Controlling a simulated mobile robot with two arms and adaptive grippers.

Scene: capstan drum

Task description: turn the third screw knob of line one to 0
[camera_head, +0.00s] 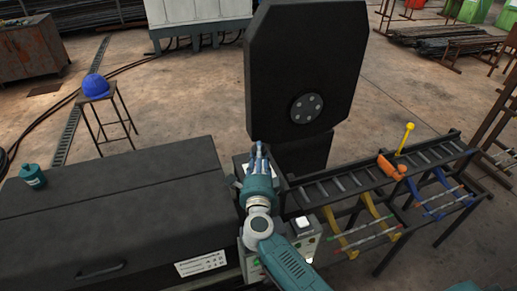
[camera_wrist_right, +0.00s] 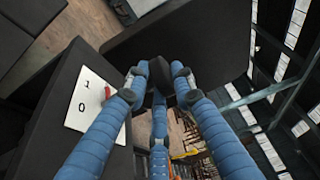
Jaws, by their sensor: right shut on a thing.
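My right gripper (camera_head: 259,152) reaches to the control box beside the black drum housing. In the right wrist view its blue segmented fingers (camera_wrist_right: 160,82) close around a dark knob (camera_wrist_right: 159,76), mostly hidden between the fingertips. A white label plate (camera_wrist_right: 88,100) with the marks 1 and 0 and a small red mark lies left of the fingers on the dark box top. The knob's pointer and which line it belongs to cannot be made out. My left gripper is not in view.
A large black housing (camera_head: 305,60) with a round hub stands just behind. A long dark cabinet (camera_head: 110,215) fills the left. A roller rack (camera_head: 375,175) with an orange tool (camera_head: 391,167) and hanging coloured straps stretches right. A white switch (camera_head: 303,223) sits near my right arm.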

